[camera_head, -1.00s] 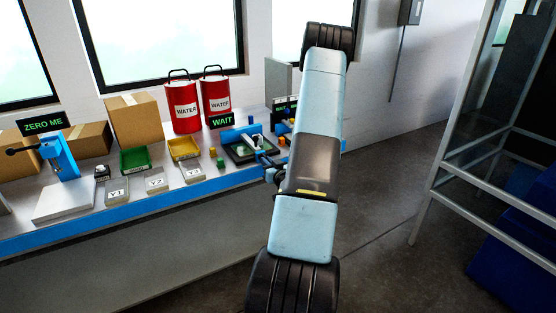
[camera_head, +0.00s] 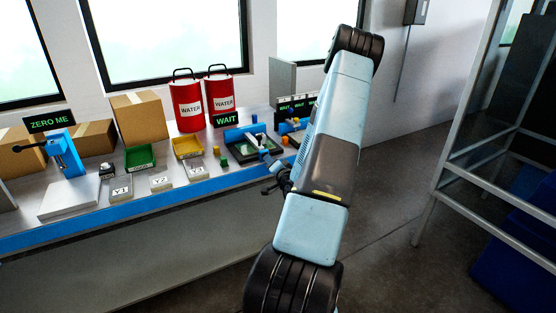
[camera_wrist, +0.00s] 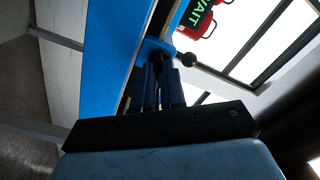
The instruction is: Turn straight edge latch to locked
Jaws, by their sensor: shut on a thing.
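My gripper (camera_head: 279,181) is at the blue front edge of the bench, right of the black tray (camera_head: 243,158). In the wrist view my gripper (camera_wrist: 160,72) has its dark fingers close together, shut on a latch lever beside the blue edge. A black ball knob (camera_wrist: 187,60), seemingly the lever's end, sticks out just right of the fingertips. The grasp itself is mostly hidden by the fingers. I cannot read the latch's position.
A green WAIT sign (camera_head: 227,120) stands behind the tray, before two red WATER cans (camera_head: 188,105). Yellow (camera_head: 187,146) and green (camera_head: 139,157) bins and several labelled trays stand to the left. A metal frame (camera_head: 450,160) stands at right. The floor between is clear.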

